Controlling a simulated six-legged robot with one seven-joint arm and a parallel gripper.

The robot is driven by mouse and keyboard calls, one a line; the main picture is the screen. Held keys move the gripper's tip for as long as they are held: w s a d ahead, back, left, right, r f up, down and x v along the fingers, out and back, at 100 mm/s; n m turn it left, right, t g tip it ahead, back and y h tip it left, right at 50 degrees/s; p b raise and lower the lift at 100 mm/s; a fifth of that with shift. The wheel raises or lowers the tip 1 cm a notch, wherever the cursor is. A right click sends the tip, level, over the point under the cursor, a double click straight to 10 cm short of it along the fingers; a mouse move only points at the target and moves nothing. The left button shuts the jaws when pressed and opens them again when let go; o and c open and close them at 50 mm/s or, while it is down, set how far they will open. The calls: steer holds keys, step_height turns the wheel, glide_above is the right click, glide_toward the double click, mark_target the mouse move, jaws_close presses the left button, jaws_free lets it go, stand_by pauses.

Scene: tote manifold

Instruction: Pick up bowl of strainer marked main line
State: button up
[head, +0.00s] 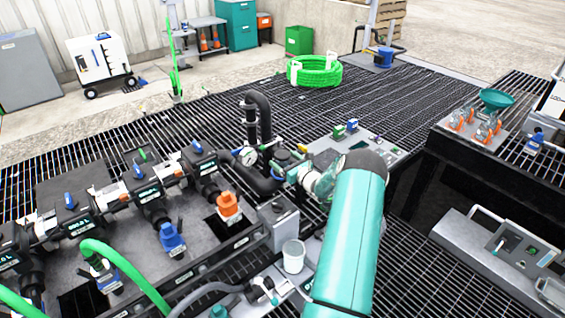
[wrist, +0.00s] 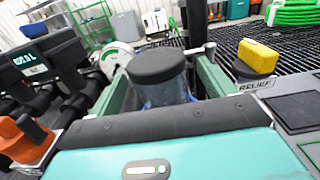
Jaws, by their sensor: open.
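A strainer bowl with a round dark cap (wrist: 157,65) and a translucent bluish body (wrist: 168,95) stands upright in the middle of the wrist view. My gripper (wrist: 160,76) is open, with one green finger on each side of the bowl. Whether either finger touches it cannot be told. In the head view the dark cap (head: 282,156) shows just left of my gripper (head: 296,174), at the pipe end of the manifold. My gripper and arm hide part of the strainer there. No "main line" marking is readable.
A pressure gauge (head: 247,156) and black bent pipes (head: 259,115) stand close to the strainer. A yellow block (wrist: 258,55) stands right of it, near a "RELIEF" label. An orange-handled valve (head: 229,205) and a white cup (head: 293,256) are nearby. Open grating lies behind.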

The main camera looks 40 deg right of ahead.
mark_target(280, 151)
steer(key=w, duration=0.3)
steer(key=shift+w+d, duration=0.1)
steer(key=shift+d, duration=0.1)
steer(key=c, duration=1.1)
steer(key=shift+r, duration=0.45)
step_height(280, 151, up, 2)
steer(key=shift+r, duration=0.2)
steer(key=s+d+r, duration=0.1)
steer(key=s+r, duration=0.2)
steer(key=s, duration=0.1)
steer(key=s+d+r, duration=0.2)
steer(key=s+r, duration=0.1)
steer(key=s, duration=0.1)
steer(key=s+d+r, duration=0.2)
steer(key=s+r, duration=0.1)
steer(key=s, duration=0.2)
steer(key=shift+d+r, duration=0.25)
steer(key=shift+r, duration=0.1)
